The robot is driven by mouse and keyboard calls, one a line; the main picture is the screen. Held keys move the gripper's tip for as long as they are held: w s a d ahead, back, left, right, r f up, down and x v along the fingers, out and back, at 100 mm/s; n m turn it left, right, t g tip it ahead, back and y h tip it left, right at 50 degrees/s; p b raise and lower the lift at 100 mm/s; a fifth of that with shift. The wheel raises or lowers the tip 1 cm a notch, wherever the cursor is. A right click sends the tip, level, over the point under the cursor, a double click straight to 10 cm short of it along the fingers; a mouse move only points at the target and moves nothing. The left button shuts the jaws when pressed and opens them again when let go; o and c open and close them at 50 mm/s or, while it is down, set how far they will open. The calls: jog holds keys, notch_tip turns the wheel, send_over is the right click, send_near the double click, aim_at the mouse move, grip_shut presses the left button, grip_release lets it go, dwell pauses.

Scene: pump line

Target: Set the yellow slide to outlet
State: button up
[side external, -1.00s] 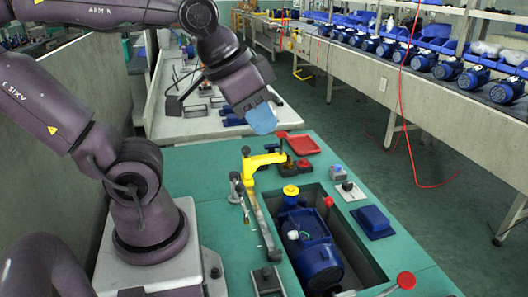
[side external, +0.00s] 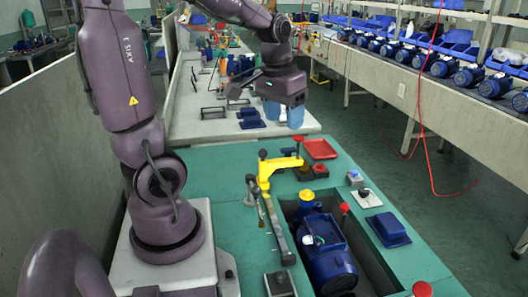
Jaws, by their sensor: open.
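The yellow slide (side external: 279,165) is an angled yellow bracket at the far end of a grey metal rail (side external: 276,222) on the green bench. Its arm reaches right, close to a red-topped knob (side external: 298,139). I cannot read any outlet mark. A blue pump (side external: 325,250) with a yellow cap (side external: 307,196) lies in a recess right of the rail.
A red tray (side external: 320,149), a blue button box (side external: 354,177), a black-knobbed white plate (side external: 365,195) and a blue block (side external: 388,230) stand on the right of the bench. A red ball knob (side external: 422,289) is at the front right. Bare green bench lies left of the rail.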

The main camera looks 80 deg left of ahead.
aim_at(263, 149)
jog(key=a+f+n+g, duration=0.15)
jog(key=a+f, duration=0.25)
jog(key=a, duration=0.6)
jog(key=a+f+n, duration=0.2)
jog(key=a+f, duration=0.1)
jog(key=a, duration=0.7)
jog(key=shift+m+h, duration=0.25)
jog(key=shift+h, duration=0.05)
jog(key=f, duration=1.2)
jog(key=shift+s+d+f, duration=0.1)
jog(key=shift+s+d, duration=0.1)
jog(key=shift+d, duration=0.1)
jog(key=shift+c, duration=0.2)
